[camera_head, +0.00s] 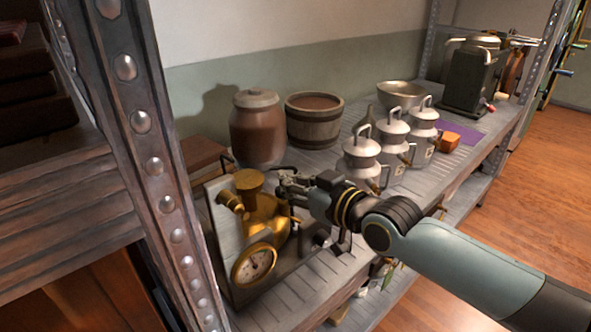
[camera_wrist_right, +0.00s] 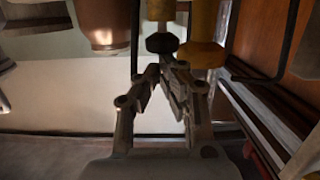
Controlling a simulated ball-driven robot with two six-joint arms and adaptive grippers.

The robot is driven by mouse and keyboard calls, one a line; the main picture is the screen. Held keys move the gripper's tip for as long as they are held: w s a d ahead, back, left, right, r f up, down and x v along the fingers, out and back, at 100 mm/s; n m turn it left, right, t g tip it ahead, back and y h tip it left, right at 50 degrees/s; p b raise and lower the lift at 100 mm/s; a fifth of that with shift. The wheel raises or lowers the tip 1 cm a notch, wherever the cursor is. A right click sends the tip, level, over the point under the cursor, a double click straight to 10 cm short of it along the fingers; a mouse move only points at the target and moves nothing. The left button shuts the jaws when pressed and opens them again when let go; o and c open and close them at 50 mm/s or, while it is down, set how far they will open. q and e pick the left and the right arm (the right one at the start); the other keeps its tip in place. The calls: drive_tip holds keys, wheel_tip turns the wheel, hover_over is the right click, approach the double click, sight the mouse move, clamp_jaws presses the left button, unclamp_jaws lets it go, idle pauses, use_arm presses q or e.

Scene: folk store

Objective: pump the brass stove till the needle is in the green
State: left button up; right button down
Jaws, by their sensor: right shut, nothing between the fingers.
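The brass stove (camera_head: 269,214) stands on the near end of the grey shelf, with a pale plate beside it. Its round dial (camera_head: 254,264) faces the front; the needle is visible, but I cannot make out whether it points in a green zone. My right gripper (camera_head: 284,185) reaches in from the right to the stove's right side. In the right wrist view its fingers (camera_wrist_right: 161,72) are shut and empty, just short of a dark knob (camera_wrist_right: 162,43) on a brass rod. I cannot tell whether they touch it. My left gripper is out of view.
A brown lidded jar (camera_head: 257,130) and a wooden tub (camera_head: 314,122) stand behind the stove. Several metal cans (camera_head: 362,155) stand to the right, beyond my arm. A riveted post (camera_head: 160,190) rises close on the left.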

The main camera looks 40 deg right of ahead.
drive_tip(key=v, duration=0.7)
drive_tip(key=shift+s, duration=0.2)
drive_tip(key=shift+r, duration=0.1)
idle(1.0)
wheel_tip(320, 180, up, 9)
drive_tip(key=s+p, duration=0.2)
drive_tip(key=p, duration=0.4)
drive_tip(key=shift+s+f, duration=0.2)
drive_tip(key=shift+s, duration=0.1)
drive_tip(key=shift+w, duration=0.15)
